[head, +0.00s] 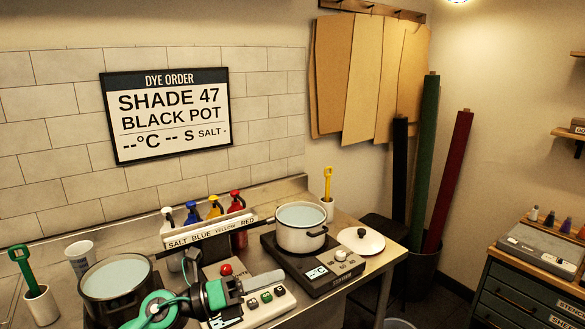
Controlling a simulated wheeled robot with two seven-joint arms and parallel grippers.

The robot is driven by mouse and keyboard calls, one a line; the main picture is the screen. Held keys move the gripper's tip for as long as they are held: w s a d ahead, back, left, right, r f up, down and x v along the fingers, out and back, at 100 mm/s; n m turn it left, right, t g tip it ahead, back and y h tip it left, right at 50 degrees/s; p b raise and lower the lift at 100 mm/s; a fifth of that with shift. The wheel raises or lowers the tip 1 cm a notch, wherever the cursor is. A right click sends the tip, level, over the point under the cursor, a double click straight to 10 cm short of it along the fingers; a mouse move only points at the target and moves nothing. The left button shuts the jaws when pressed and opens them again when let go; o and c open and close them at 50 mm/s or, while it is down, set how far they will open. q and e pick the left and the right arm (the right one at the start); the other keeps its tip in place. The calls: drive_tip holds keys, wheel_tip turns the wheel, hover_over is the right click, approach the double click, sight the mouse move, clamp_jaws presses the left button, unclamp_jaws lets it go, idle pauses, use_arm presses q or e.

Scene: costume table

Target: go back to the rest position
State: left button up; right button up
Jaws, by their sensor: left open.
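My left gripper (250,292) is in the lower middle of the head view, at the end of my black and green arm. It is open, and I see nothing held in it. It is in front of a white control box (270,300) with small buttons, and partly hides that box. The black pot (116,272) with pale liquid stands to its left, and my arm crosses the pot's lower right side. My right gripper is not in view.
A white pot (301,226) stands on a hot plate (312,270) with a display; a white lid (361,241) lies to its right. Several pump bottles (238,206) stand behind a labelled rack (208,234). A green-handled tool in a cup (41,300) is at left.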

use_arm(q)
drive_tip(key=a+f+n+t+y, duration=0.2)
drive_tip(key=a+n+t+y, duration=0.3)
drive_tip(key=n+t, duration=0.5)
drive_tip(key=a+f+n+t+y, duration=0.1)
drive_tip(key=a+n+t+y, duration=0.45)
drive_tip(key=n, duration=0.75)
drive_tip(key=s+a+f+n+g+y, duration=0.35)
drive_tip(key=f+n+y, duration=0.2)
drive_tip(key=f, duration=0.25)
drive_tip(key=s+a+f+n+g+y, duration=0.2)
drive_tip(key=a+f+n+g+y, duration=0.15)
drive_tip(key=f+n, duration=0.4)
drive_tip(key=s+f+n+g, duration=0.1)
drive_tip(key=s+f+g, duration=0.35)
drive_tip(key=s, duration=0.25)
drive_tip(key=s+a+f+n+g, duration=0.1)
drive_tip(key=s+f+g, duration=0.2)
drive_tip(key=s+f, duration=0.35)
drive_tip(key=s+f+n+g, duration=0.1)
drive_tip(key=s+f+g, duration=0.2)
drive_tip(key=s, duration=0.6)
wheel_tip(320, 180, down, 30)
drive_tip(key=f+g, duration=0.1)
drive_tip(key=s+a+f+g, duration=0.1)
drive_tip(key=s+a+f, duration=0.2)
drive_tip(key=s+f, duration=1.6)
drive_tip(key=shift+s+a+f+g, duration=0.2)
drive_tip(key=shift+s+f+g, duration=0.05)
drive_tip(key=shift+s+g, duration=0.1)
